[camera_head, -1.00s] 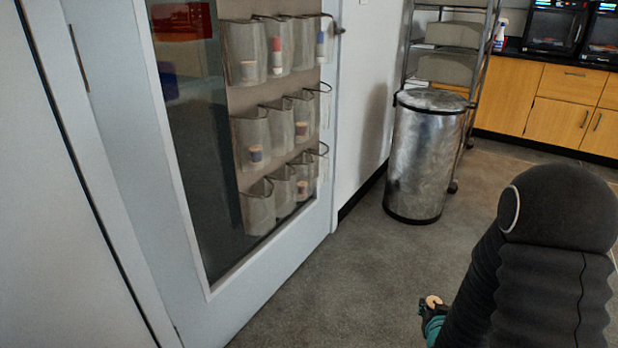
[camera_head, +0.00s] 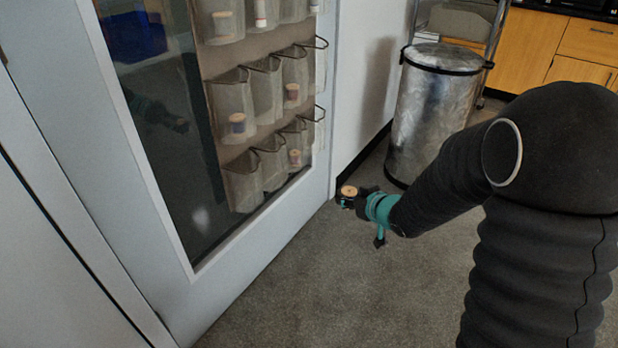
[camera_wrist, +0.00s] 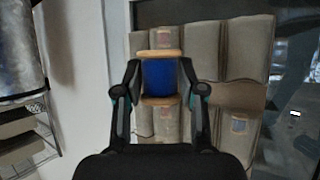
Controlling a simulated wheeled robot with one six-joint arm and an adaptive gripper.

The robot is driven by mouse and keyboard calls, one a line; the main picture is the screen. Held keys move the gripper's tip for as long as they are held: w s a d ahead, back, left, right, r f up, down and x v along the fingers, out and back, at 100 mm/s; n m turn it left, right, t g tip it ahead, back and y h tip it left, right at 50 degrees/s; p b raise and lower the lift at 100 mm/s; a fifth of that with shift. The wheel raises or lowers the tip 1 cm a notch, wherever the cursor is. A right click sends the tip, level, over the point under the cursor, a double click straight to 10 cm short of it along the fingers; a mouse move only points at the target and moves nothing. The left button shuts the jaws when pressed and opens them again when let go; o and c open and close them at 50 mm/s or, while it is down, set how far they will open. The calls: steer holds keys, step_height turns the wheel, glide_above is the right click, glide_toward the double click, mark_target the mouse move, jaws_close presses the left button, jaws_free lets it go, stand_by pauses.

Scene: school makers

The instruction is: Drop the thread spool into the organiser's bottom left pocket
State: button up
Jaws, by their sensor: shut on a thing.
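My gripper (camera_head: 347,198) is shut on a thread spool (camera_head: 349,190), which has wooden ends. In the wrist view the spool (camera_wrist: 159,78) shows blue thread between its two wooden flanges, with a finger of my gripper (camera_wrist: 158,82) on each side. The fabric organiser (camera_head: 210,105) hangs on the door, with rows of grey pockets. Its bottom left pocket (camera_head: 241,185) looks empty from outside, though its inside is hidden. My gripper is to the right of the organiser and apart from it in the head view.
Several pockets hold other spools, one of them in the pocket above the bottom left one (camera_head: 238,123). The white door (camera_head: 240,270) frames a glass pane. A metal bin (camera_head: 432,105) stands behind my arm.

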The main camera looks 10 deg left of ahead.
steer(key=s+a+r+n+g+y, duration=0.1)
steer(key=a+r+n+g, duration=0.1)
steer(key=a, duration=0.1)
steer(key=s+a+r+n+g+y, duration=0.1)
steer(key=s+a+r+n, duration=0.1)
steer(key=a+r, duration=0.1)
steer(key=s+a+r+n+g+y, duration=0.1)
steer(key=a+r+n+g+y, duration=0.1)
steer(key=a+r, duration=0.1)
steer(key=shift+s+a+r+n+g, duration=0.25)
steer(key=shift+s+a+n+g, duration=0.1)
steer(key=shift+a, duration=0.3)
steer(key=shift+c, duration=0.9)
steer(key=shift+w+a+p, duration=0.75)
steer(key=shift+w+a, duration=0.5)
steer(key=shift+a, duration=1.8)
steer(key=shift+w+a+p, duration=0.75)
steer(key=shift+w+a, duration=0.55)
steer(key=shift+a, duration=1.7)
steer(key=shift+w+a+p, duration=0.75)
steer(key=shift+w+a, duration=0.5)
steer(key=shift+a, duration=1.8)
steer(key=o, duration=1)
steer(key=shift+d+r, duration=0.1)
steer(key=v, duration=1.1)
steer(key=shift+d, duration=0.35)
